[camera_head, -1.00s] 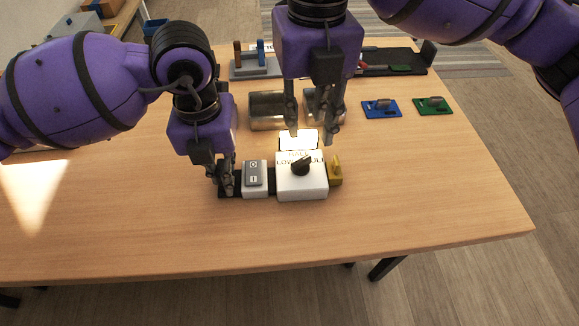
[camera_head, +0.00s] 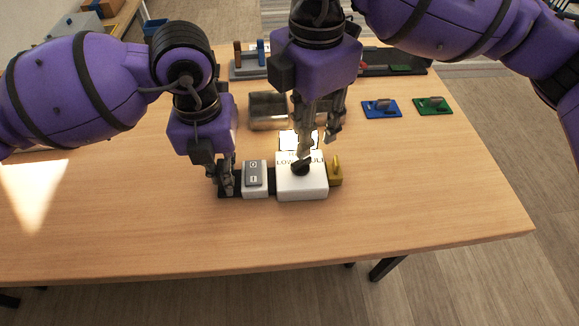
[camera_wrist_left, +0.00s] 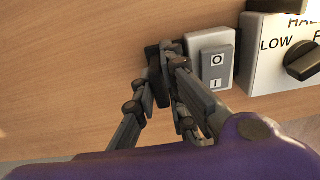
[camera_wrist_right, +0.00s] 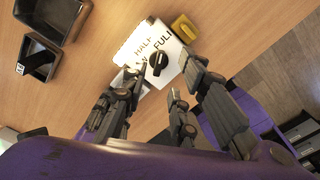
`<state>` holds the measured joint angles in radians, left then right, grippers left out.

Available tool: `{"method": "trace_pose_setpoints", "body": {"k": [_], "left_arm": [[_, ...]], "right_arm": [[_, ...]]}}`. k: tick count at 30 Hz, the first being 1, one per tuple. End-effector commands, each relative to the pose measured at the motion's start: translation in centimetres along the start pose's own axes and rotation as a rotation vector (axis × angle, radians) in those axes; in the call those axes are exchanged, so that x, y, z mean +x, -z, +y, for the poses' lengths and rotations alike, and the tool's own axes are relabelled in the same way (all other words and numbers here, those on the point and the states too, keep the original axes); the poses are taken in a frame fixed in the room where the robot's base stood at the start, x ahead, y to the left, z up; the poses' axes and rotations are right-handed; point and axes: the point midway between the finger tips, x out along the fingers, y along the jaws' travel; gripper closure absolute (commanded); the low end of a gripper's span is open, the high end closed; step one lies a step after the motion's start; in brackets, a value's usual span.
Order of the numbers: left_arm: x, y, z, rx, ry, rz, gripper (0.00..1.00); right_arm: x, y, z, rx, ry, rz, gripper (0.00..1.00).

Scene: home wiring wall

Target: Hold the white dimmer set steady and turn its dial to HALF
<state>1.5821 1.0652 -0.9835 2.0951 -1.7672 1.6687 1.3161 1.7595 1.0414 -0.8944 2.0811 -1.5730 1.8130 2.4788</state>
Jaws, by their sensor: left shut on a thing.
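The white dimmer (camera_head: 302,188) sits on the table with LOW, HALF and FULL printed around its black dial (camera_head: 300,168). In the left wrist view the dial (camera_wrist_left: 303,62) lies slanted, one end up to the right; I cannot tell its pointing end. My left gripper (camera_head: 226,190) is shut on the dark left end piece (camera_wrist_left: 157,75) of the row, beside the rocker switch. My right gripper (camera_head: 318,148) is open above the dimmer's far side, one finger overlapping the dial's top edge in the head view. In the right wrist view the dial (camera_wrist_right: 158,63) shows beyond the fingers; contact is unclear.
A grey and white rocker switch (camera_head: 255,178) stands left of the dimmer, and a yellow piece (camera_head: 335,170) right of it. Metallic bins (camera_head: 268,110) stand behind. Blue (camera_head: 381,108) and green (camera_head: 433,105) pieces lie back right. The table front is clear.

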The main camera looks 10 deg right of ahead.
Motion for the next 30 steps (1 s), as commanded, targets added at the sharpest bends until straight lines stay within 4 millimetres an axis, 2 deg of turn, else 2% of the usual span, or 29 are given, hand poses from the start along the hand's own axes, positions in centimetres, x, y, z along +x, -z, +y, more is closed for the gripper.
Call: {"method": "trace_pose_setpoints", "body": {"k": [6,12,18,26,30], "left_arm": [[0.0,0.0,0.0,0.000,0.000,0.000,1.00],[0.0,0.0,0.0,0.000,0.000,0.000,1.00],[0.0,0.0,0.0,0.000,0.000,0.000,1.00],[0.0,0.0,0.0,0.000,0.000,0.000,1.00],[0.0,0.0,0.0,0.000,0.000,0.000,1.00]], "right_arm": [[3.4,0.0,-0.1,-0.001,0.005,0.001,0.73],[5.4,0.1,-0.1,-0.002,0.002,0.001,0.73],[6.3,0.0,0.0,-0.002,0.001,0.000,0.73],[6.3,0.0,0.0,-0.003,0.001,0.000,0.73],[6.3,0.0,0.0,-0.003,0.001,0.000,0.90]]}}
